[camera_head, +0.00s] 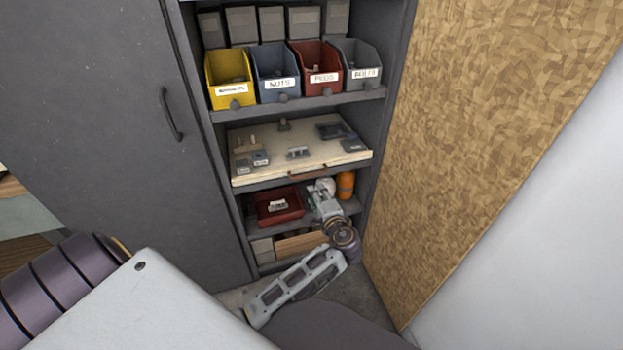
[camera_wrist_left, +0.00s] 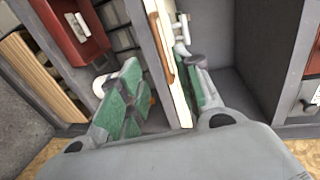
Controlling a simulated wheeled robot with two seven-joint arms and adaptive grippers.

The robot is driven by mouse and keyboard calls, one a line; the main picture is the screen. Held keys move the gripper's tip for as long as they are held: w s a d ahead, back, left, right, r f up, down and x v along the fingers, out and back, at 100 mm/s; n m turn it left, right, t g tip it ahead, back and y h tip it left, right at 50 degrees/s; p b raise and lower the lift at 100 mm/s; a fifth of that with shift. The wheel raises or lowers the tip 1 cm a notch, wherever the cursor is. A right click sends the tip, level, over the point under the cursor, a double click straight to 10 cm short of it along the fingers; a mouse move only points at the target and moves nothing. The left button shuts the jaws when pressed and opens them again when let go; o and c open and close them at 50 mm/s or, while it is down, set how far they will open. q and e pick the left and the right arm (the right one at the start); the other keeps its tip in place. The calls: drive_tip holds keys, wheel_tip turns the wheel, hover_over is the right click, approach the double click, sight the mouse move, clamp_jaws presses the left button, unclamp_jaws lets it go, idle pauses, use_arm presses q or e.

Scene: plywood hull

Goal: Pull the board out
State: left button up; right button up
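The pale wooden board (camera_head: 274,166) lies on a middle shelf of the grey cabinet, with a brown handle (camera_head: 308,173) at its front edge and several small parts on top. In the left wrist view, the board (camera_wrist_left: 181,98) is seen edge-on, and the handle (camera_wrist_left: 162,48) shows on its front. My left gripper (camera_head: 322,196) is below and in front of the board's right part. In the left wrist view, its green-padded fingers (camera_wrist_left: 165,92) stand apart on either side of the board's edge. Contact cannot be told. My right gripper is not in view.
Yellow (camera_head: 229,80), blue, red and grey bins fill the shelf above. Below the board are a red tray (camera_head: 278,206) and an orange bottle (camera_head: 345,184). A closed cabinet door (camera_head: 110,110) stands left. A tall chipboard panel (camera_head: 470,130) stands right.

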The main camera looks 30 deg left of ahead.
sight(305, 175)
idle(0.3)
use_arm(q)
drive_tip(key=b+x, duration=0.1)
drive_tip(key=x, duration=1.2)
drive_tip(key=shift+w+a+f+b, duration=0.1)
drive_tip(key=shift+w+b, duration=0.1)
drive_tip(key=shift+b, duration=0.1)
drive_tip(key=shift+w+a, duration=0.15)
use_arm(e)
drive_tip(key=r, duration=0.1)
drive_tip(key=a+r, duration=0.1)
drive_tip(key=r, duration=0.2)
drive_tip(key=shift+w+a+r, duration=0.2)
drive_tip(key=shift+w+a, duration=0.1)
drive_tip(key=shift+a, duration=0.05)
use_arm(q)
drive_tip(key=shift+c, duration=0.3)
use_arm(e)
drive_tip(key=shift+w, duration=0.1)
use_arm(q)
clamp_jaws()
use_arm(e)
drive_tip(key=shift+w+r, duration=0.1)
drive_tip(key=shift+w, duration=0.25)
